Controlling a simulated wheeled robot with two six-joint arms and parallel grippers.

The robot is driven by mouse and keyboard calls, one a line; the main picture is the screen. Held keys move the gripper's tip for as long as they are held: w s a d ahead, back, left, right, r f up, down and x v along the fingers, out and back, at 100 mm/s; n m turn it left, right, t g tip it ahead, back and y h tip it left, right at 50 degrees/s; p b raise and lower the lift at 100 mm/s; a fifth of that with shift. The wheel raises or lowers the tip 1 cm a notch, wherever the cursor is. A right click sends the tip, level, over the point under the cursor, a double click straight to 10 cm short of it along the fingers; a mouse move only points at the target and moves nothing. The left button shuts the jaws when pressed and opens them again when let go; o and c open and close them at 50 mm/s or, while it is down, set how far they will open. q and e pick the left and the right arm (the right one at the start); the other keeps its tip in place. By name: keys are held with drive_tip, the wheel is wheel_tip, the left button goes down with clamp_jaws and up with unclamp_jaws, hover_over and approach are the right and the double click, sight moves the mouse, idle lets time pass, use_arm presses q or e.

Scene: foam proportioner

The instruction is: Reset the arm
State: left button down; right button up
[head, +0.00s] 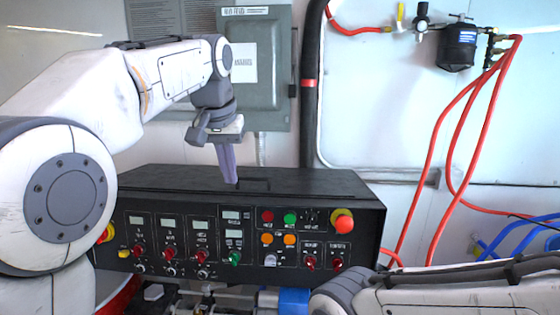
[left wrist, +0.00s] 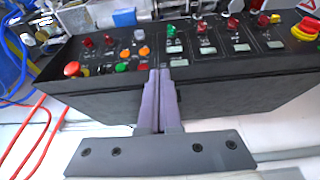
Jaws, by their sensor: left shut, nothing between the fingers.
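My left arm comes in from the left in the head view, and its gripper (head: 230,177) points down over the top of the black control panel box (head: 330,182). Its two purple fingers are together with nothing between them. In the left wrist view the shut fingers (left wrist: 159,75) lie in front of the panel box (left wrist: 230,95); I cannot tell whether the tips touch it. My right arm (head: 460,290) shows at the lower right of the head view, and its gripper is out of view.
The panel front carries a red emergency knob (head: 343,223), a green button (head: 290,218), orange buttons and small displays. A grey electrical box (head: 262,80) hangs on the wall behind. Red hoses (head: 440,120) run down at right from a black filter (head: 457,47). Blue pipes (head: 520,235) stand at far right.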

use_arm(q)
drive_tip(key=s+d+f+m+g+b, duration=0.1)
drive_tip(key=s+d+f+m+b, duration=0.1)
drive_tip(key=s+f, duration=1.2)
drive_tip(key=s+d+f+m+g+b, duration=0.2)
drive_tip(key=s+d+f+m, duration=0.1)
drive_tip(key=s+f, duration=1.1)
drive_tip(key=s+m, duration=0.1)
drive_tip(key=s, duration=0.2)
drive_tip(key=shift+f+h+b, duration=0.15)
drive_tip(key=shift+h+b, duration=0.15)
drive_tip(key=shift+b, duration=0.1)
drive_tip(key=shift+d, duration=0.1)
